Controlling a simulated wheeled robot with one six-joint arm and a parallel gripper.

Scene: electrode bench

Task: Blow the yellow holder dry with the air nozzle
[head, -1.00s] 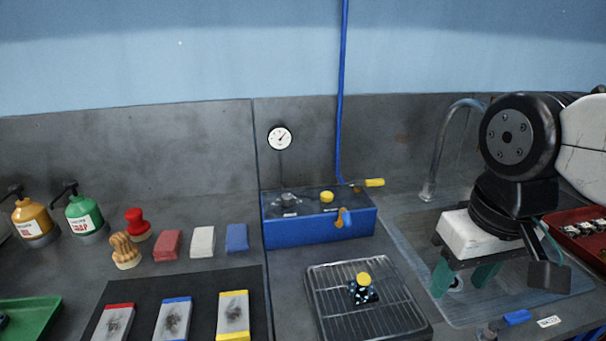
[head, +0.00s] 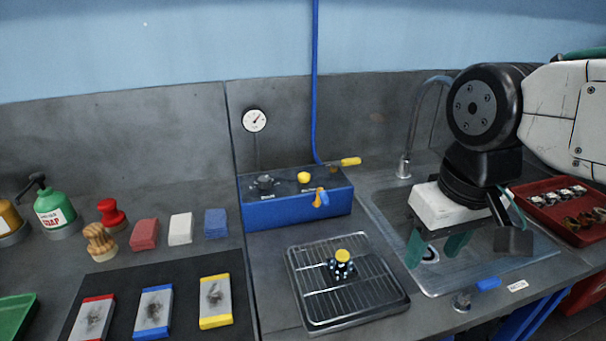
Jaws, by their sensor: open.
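The yellow holder (head: 343,266) is a small dark piece with a yellow cap, standing on the wire drying rack (head: 303,307). Pale wet-looking spots cover its dark sides. My gripper (head: 437,246) points down over the sink, right of the rack. Its two teal fingers are apart with nothing between them.
The sink (head: 500,267) has a tall faucet (head: 406,150). A red tray (head: 545,208) with parts stands at right. A dark mat (head: 190,290) with three marked plates lies left of the rack. Sponges, brushes and soap bottles stand behind it. The blue hose (head: 315,80) hangs down the wall.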

